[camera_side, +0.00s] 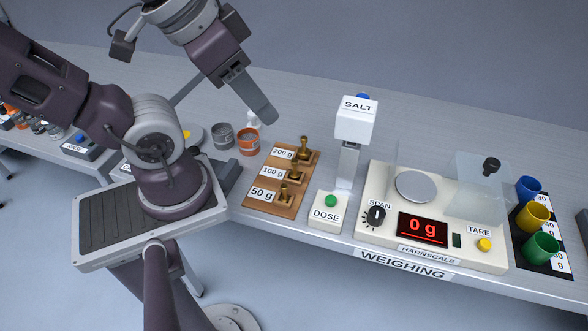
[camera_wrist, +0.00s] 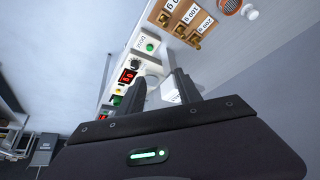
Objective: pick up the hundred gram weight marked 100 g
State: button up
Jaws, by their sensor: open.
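The 100 g weight (camera_side: 295,172) is a brass knobbed weight standing upright in the middle place of a wooden rack (camera_side: 258,205), beside its "100 g" label. The 200 g weight (camera_side: 304,151) stands behind it and the 50 g weight (camera_side: 285,194) in front. In the wrist view the 100 g weight (camera_wrist: 180,30) is near the top, between the other two. My gripper (camera_side: 220,110) is open and empty, raised above and to the left of the rack in the side view. In the wrist view my gripper (camera_wrist: 162,82) has its two fingers apart, away from the rack.
Right of the rack stand the DOSE box (camera_side: 328,213), the SALT hopper (camera_side: 355,124) and the scale (camera_side: 385,243) reading 0 g. Grey (camera_side: 222,136) and orange (camera_side: 248,141) containers stand behind-left of the rack. Coloured cups (camera_side: 541,249) are at far right.

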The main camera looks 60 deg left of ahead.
jog(key=n+g+h, duration=0.7)
jog(key=n, duration=0.3)
send_over(293, 160)
jog(key=s+d, duration=0.2)
notch_tip(293, 160, down, 10)
jog(key=a+f+n+t+h, duration=0.1)
jog(key=a+f+n+h, duration=0.1)
jog(key=f+n, duration=0.1)
jog(key=a+f+n+t+h, duration=0.1)
jog(key=a+f+n+h, duration=0.1)
jog(key=f, duration=0.3)
jog(key=w+a+f+n+t+h, duration=0.1)
jog(key=a+f+n+h, duration=0.1)
jog(key=a+f+n, duration=0.2)
jog(key=shift+f+n, duration=0.15)
jog(key=shift+n, duration=0.25)
jog(key=shift+w+d+f+t, duration=0.1)
jog(key=shift+d+f+t, duration=0.15)
jog(key=shift+t, duration=0.05)
jog(key=x, duration=0.6)
jog(key=shift+d, duration=0.2)
jog(key=shift+w, duration=0.1)
grip_shut()
